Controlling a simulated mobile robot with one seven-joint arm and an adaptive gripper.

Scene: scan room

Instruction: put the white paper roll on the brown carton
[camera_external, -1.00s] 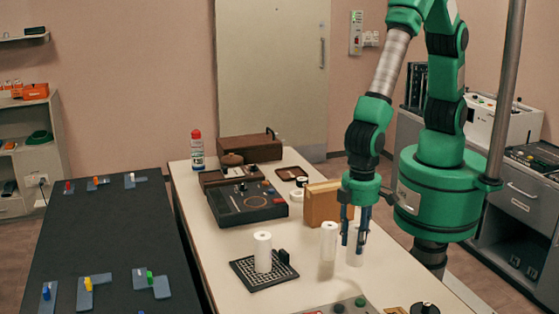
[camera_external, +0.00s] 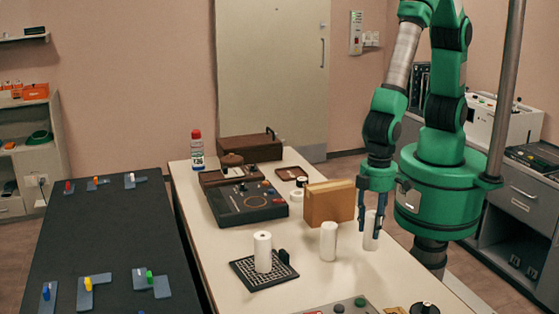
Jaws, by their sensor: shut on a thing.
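My gripper (camera_external: 372,225) points down and is shut on a white paper roll (camera_external: 370,236), which is upright between the fingers. The fingers hide part of the roll. The brown carton (camera_external: 328,203) stands on the pale table, behind and to the left of the held roll, with a gap between them. A second white roll (camera_external: 328,241) stands upright on the table, left of my gripper and in front of the carton. A third white roll (camera_external: 262,252) stands upright on a black grid tray (camera_external: 246,270).
A dark control box (camera_external: 245,203), a brown case (camera_external: 249,148) and a red-capped bottle (camera_external: 197,150) are farther back on the table (camera_external: 205,240). A panel with buttons (camera_external: 345,305) lies at the front. A dark table (camera_external: 110,235) with small coloured parts is at left.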

